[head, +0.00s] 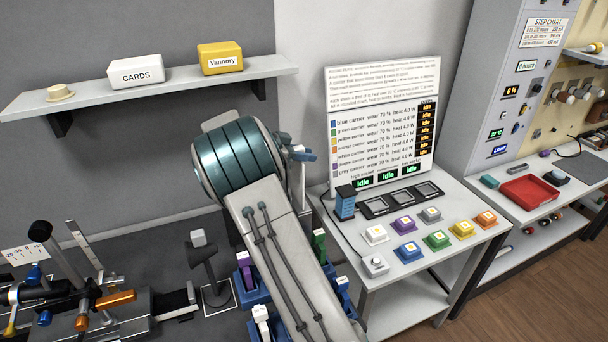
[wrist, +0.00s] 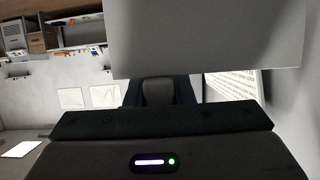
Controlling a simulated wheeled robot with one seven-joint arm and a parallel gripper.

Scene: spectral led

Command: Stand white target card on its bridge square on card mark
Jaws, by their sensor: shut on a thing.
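In the wrist view a large pale, flat board, which I take to be the white target card (wrist: 205,35), fills the upper middle. My gripper (wrist: 160,92) is shut on it, and its lower edge lies across the dark fingers. I cannot tell whether this square is the card mark.
Colored carriers, purple (head: 245,272), green (head: 319,245) and white (head: 262,322), stand close around my arm. An optical rig (head: 75,300) is at the lower left. A wall shelf (head: 150,92) hangs above. A side table (head: 463,255) with colored blocks is at right.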

